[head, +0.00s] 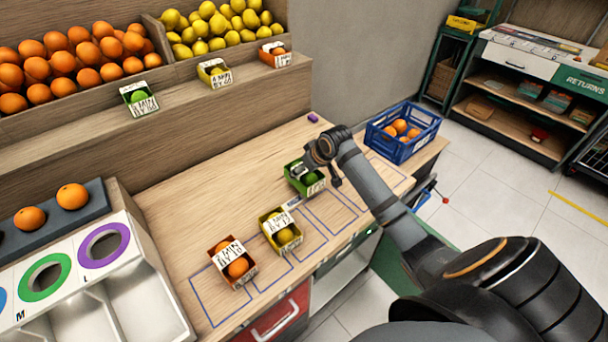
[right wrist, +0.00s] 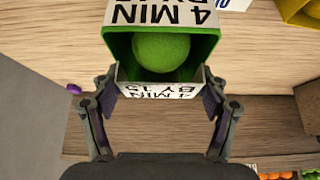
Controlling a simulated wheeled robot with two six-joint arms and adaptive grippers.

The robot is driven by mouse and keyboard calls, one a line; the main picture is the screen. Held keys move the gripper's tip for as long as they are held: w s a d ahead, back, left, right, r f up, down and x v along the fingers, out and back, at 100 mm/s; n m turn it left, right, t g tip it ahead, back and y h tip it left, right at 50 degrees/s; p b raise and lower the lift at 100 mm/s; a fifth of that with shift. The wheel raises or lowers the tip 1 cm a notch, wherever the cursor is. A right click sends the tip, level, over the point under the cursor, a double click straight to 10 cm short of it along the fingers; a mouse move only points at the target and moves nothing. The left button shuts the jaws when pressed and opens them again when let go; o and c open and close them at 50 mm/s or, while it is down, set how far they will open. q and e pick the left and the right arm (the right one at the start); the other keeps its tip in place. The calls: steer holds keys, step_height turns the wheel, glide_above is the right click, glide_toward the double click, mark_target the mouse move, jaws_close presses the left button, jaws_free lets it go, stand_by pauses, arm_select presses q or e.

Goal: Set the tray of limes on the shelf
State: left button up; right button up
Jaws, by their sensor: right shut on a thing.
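I cannot tell whether the tray touches the counter. The wooden shelf ledge (head: 180,92) is at the upper left. My left gripper is out of view.
On the ledge stand a green tray (head: 131,92), a yellow tray (head: 204,76) and an orange tray (head: 266,58). A yellow tray (head: 266,222) and an orange tray (head: 243,279) stand on the counter. A blue crate (head: 400,143) is at right. The counter's middle is clear.

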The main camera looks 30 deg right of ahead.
mark_target(318, 176)
steer(key=shift+w+d+f, duration=0.1)
steer(key=shift+w+f, duration=0.1)
steer(key=shift+w+f+p, duration=0.15)
steer(key=shift+f+p, duration=0.4)
steer(key=shift+f, duration=1.2)
steer(key=shift+f, duration=0.15)
steer(key=o, duration=1.3)
steer(key=shift+s+d+r, duration=0.15)
steer(key=shift+s+r, duration=0.05)
steer(key=shift+r, duration=0.25)
steer(key=v, duration=1)
steer(key=shift+s+r, duration=0.15)
steer(key=shift+r, duration=0.05)
steer(key=shift+o, duration=0.2)
steer(key=shift+s+r, duration=0.15)
steer(key=shift+r, duration=0.2)
